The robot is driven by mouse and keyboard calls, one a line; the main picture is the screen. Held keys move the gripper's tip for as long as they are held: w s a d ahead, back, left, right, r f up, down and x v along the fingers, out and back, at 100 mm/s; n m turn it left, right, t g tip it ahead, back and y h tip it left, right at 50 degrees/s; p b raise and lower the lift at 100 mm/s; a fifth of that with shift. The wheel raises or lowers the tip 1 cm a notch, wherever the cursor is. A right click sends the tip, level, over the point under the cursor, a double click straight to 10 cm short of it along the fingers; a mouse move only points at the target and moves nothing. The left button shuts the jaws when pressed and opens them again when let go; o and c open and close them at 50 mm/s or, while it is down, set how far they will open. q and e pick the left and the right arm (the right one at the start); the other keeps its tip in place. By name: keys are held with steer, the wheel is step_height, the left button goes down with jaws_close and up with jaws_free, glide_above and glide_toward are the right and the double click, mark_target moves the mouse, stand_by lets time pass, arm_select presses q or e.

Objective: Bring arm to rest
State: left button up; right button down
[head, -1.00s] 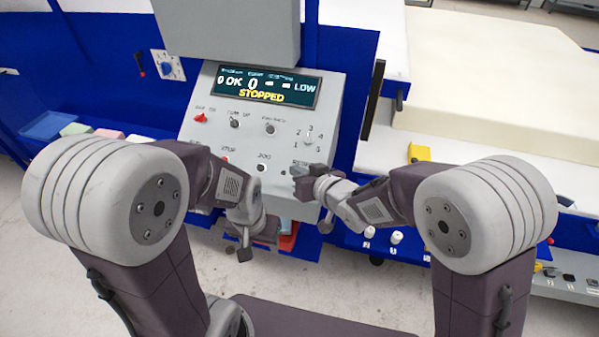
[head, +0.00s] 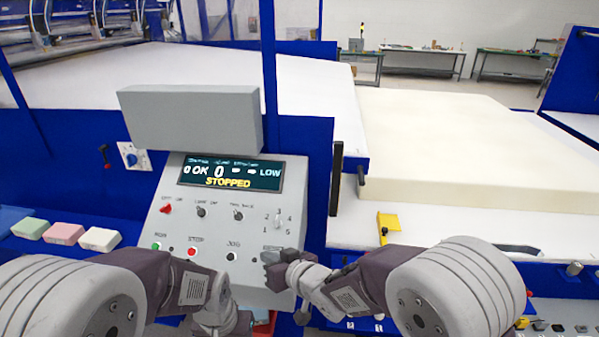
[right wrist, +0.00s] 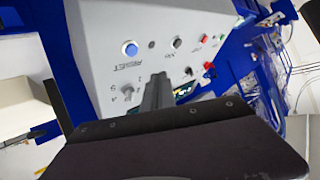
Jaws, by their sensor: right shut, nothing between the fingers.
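My right gripper (head: 274,268) is in front of the lower right of the grey control panel (head: 219,240), close to the RESET label. Its fingers are shut and empty. It also shows in the right wrist view (right wrist: 158,88), where the blue RESET button (right wrist: 130,49) lies beside the fingertips, uncovered. Whether the fingers touch the panel I cannot tell. The panel's display (head: 231,174) reads STOPPED, OK, 0 and LOW.
A large cream foam block (head: 450,150) lies on the white bed at right. A yellow bracket (head: 388,223) sits on the machine's front edge. Green, pink and cream foam pieces (head: 65,233) lie on the blue ledge at left. A grey box (head: 190,118) stands above the panel.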

steer(key=w+d+r+m+t+h+b, duration=0.1)
steer(key=w+d+m+h, duration=0.15)
steer(key=d, duration=0.55)
steer(key=w+d+m+t+h, duration=0.1)
steer(key=w+d+m+h, duration=0.15)
steer(key=d, duration=0.65)
steer(key=s+d+f+m+g+h, duration=0.1)
steer(key=s+d+f+g+h, duration=0.15)
steer(key=d, duration=0.35)
steer(key=s+d+f+m+g+h, duration=0.1)
steer(key=s+d+f, duration=0.25)
steer(key=d, duration=0.25)
steer(key=s+f+g, duration=0.3)
steer(key=s, duration=0.5)
steer(key=s+d+f+g, duration=0.1)
steer(key=s+f+g, duration=0.2)
steer(key=s, duration=0.4)
steer(key=shift+s+f+n+b, duration=0.3)
steer(key=shift+s+b, duration=0.05)
steer(key=shift+b, duration=0.05)
steer(key=shift+d+g, duration=0.15)
steer(key=shift+g, duration=0.1)
